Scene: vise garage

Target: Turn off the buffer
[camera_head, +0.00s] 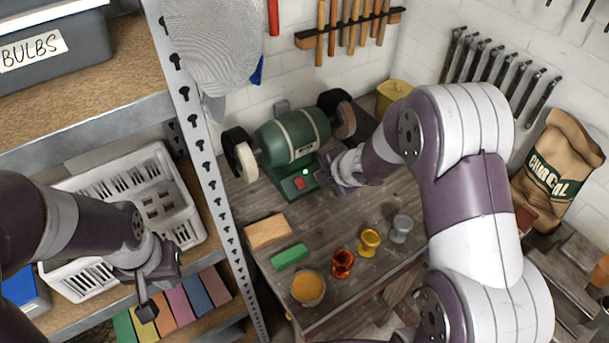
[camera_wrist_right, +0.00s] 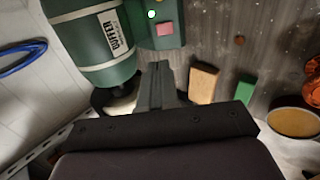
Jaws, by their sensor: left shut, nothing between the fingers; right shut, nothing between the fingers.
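The green buffer (camera_head: 292,138) stands on the workbench, with a pale wheel on its left and a dark wheel on its right. Its base has a red switch (camera_head: 299,183) and a lit green light (camera_head: 305,172). The right wrist view also shows the buffer (camera_wrist_right: 98,38), the pinkish-red switch (camera_wrist_right: 164,29) and the glowing light (camera_wrist_right: 152,14). My right gripper (camera_head: 322,180) is shut and empty, just right of the base; its fingers (camera_wrist_right: 156,82) appear below the switch in the wrist view. My left gripper (camera_head: 147,311) is shut and empty by the shelf at left.
A wooden block (camera_head: 268,232), green block (camera_head: 289,257), orange-filled bowl (camera_head: 308,288) and small cups (camera_head: 369,242) stand on the bench front. A metal shelf post (camera_head: 215,190) rises at left, beside a white basket (camera_head: 165,185). A charcoal bag (camera_head: 556,172) stands at right.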

